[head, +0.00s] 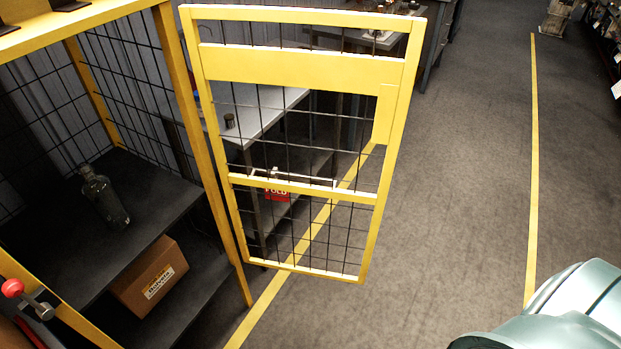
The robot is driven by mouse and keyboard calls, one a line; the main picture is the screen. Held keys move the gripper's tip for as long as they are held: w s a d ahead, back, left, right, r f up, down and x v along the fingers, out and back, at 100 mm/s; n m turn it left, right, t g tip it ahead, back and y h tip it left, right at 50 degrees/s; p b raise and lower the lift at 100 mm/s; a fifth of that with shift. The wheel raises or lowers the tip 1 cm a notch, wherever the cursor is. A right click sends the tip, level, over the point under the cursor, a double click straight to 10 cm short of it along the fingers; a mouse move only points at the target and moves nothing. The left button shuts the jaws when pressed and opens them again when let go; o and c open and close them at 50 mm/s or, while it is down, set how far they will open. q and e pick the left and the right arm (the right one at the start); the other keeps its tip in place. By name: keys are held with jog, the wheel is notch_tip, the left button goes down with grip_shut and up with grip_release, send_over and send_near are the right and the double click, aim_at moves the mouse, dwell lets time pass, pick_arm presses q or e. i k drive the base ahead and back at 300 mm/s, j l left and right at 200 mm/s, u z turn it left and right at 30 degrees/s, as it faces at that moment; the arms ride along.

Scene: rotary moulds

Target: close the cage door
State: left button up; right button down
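The yellow-framed cage door (318,189) with black wire mesh stands open. Its left edge is beside the right front post of the cage (205,165), and the door extends out to the right over the floor. The cage interior and its front opening are on the left. A pale green rounded part of my own arm shows at the bottom right, apart from the door. Neither of my grippers is in view.
A red-knobbed latch (14,289) is at the lower left. A table (255,117) is behind the door. Carpet to the right is clear.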

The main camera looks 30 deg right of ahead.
aim_at(392, 80)
jog(key=l+u, duration=0.3)
jog(key=l, duration=0.5)
jog(key=l+u, duration=0.3)
jog(key=l, duration=0.45)
jog(key=l+u, duration=0.35)
jog(key=l, duration=0.25)
jog(key=l+u, duration=0.35)
jog(key=l, duration=0.3)
jog(key=k+l+u, duration=0.15)
jog(key=l+u, duration=0.2)
jog(key=l, duration=0.25)
jog(key=i+l+u, duration=0.15)
jog(key=l, duration=0.2)
jog(key=i+l+u, duration=0.15)
jog(key=l, duration=0.25)
jog(key=l+u, duration=0.15)
jog(key=l, duration=0.25)
